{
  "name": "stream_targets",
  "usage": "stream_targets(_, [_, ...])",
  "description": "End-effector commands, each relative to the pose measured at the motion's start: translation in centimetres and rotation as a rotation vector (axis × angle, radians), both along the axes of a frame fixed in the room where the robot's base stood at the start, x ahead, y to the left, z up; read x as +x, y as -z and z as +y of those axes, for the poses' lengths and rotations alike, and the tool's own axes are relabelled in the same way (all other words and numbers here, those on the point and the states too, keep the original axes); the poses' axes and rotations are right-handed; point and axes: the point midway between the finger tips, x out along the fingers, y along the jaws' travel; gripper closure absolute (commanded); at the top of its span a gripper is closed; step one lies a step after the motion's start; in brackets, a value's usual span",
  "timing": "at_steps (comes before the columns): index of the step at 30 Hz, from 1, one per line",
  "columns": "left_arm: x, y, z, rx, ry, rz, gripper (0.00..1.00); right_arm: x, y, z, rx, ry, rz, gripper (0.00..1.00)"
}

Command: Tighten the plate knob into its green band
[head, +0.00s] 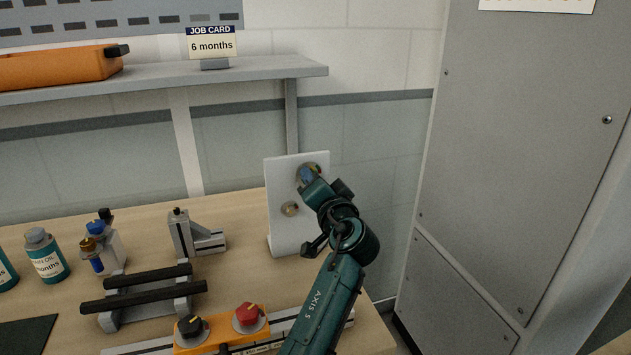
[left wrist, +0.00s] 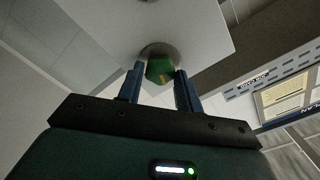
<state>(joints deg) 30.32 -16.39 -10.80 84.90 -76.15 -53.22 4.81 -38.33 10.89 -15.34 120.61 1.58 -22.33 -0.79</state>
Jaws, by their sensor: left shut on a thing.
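A white upright plate (head: 284,235) stands at the right end of the bench. It also shows in the left wrist view (left wrist: 210,35). My left gripper (head: 307,175) is at the plate's upper part, with its blue fingers on either side of a green knob (left wrist: 160,70). The knob has a small yellow mark and sits at a round grey-brown disc (left wrist: 155,50) on the plate. My fingers hide most of the knob in the head view. I cannot make out a separate green band. My right gripper is not in view.
A round brass-coloured fitting (head: 290,209) is lower on the plate. An orange box with black and red knobs (head: 220,335), a dark-barred stand (head: 150,290), a grey bracket (head: 195,238) and bottles (head: 46,256) stand to the left. A grey cabinet (head: 520,150) stands at right.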

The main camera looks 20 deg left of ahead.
Motion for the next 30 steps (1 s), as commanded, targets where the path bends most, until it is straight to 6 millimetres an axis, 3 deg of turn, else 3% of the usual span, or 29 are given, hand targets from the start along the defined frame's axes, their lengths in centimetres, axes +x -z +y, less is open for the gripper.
stream_targets(11, [0.03,-0.18,-0.01,0.006,0.001,-0.002,0.87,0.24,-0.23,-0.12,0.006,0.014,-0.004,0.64])
stream_targets(12, [0.03,-0.18,-0.01,0.006,0.001,-0.002,0.63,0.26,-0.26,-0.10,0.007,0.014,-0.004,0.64])
stream_targets(19, [0.02,-0.11,-0.01,0.005,0.000,0.000,0.44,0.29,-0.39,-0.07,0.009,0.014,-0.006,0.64])
stream_targets(30, [0.04,-0.05,0.09,0.004,0.000,0.001,0.43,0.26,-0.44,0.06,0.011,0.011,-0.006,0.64])
